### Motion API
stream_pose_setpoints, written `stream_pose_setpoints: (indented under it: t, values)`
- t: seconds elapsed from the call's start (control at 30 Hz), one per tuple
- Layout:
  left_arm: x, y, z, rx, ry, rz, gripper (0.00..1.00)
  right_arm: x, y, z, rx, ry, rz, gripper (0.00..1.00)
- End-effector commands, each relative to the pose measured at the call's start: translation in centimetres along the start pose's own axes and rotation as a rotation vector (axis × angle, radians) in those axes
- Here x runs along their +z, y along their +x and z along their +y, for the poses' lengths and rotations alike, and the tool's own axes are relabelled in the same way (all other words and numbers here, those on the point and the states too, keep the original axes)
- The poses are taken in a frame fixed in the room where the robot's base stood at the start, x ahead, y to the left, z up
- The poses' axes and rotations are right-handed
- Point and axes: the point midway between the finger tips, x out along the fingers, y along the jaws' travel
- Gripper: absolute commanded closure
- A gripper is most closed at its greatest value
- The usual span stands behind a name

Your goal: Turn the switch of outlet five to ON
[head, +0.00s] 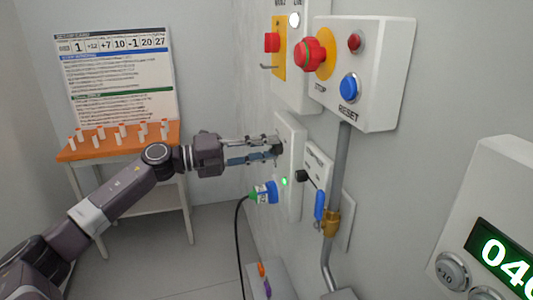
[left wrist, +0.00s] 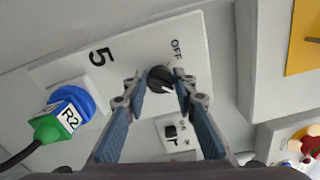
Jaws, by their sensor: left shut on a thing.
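The outlet five plate (left wrist: 130,50) has a large "5" and the word OFF printed on it in the left wrist view. Its round black switch knob (left wrist: 160,80) sits beside the OFF label. My left gripper (head: 277,147) reaches the wall plate (head: 290,130) in the head view. It is shut on the knob, with one fingertip on each side in the left wrist view (left wrist: 160,90). My right gripper is out of view.
A smaller plate with a black knob (head: 302,175) is close to the right. A blue-handled valve (head: 320,206) sits on a grey pipe (head: 340,160). Above is a box with a red STOP button (head: 312,54). A black cable (head: 239,235) hangs below.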

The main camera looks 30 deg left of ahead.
Motion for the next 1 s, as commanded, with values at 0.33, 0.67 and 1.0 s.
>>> stream_pose_setpoints:
  t: [0.33, 0.67, 1.0]
  values:
    - [-0.12, 0.03, 0.16, 0.004, 0.015, 0.003, 0.99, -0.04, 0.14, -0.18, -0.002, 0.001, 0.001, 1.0]
    - [-0.08, 0.02, 0.11, 0.003, 0.013, 0.002, 0.57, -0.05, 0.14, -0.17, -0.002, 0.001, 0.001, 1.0]
    - [-0.03, -0.26, 0.1, 0.002, 0.011, 0.001, 0.57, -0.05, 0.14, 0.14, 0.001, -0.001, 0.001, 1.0]
